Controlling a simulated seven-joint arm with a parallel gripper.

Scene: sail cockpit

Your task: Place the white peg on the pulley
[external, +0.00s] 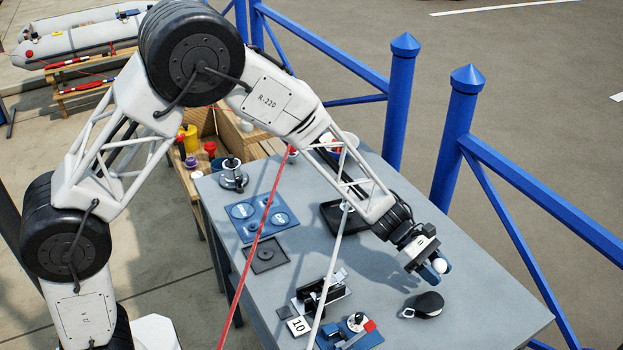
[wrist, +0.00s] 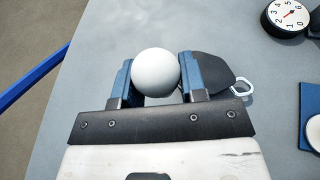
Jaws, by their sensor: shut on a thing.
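The white peg (external: 439,266) is between the two blue fingers of my gripper (external: 434,272), above the right part of the table. In the wrist view the peg (wrist: 155,72) shows only as a round white top, held between the fingertips (wrist: 155,84); its lower part is hidden. The pulley (external: 429,304), black with a metal shackle at one end, lies on the table below and in front of my gripper in the external view. In the wrist view the pulley (wrist: 212,72) is just right of the peg, partly hidden behind the right finger.
A black tray (external: 340,217) and a blue panel (external: 262,215) lie farther back. Red and white ropes cross the external view. Blue railings (external: 456,145) border the right.

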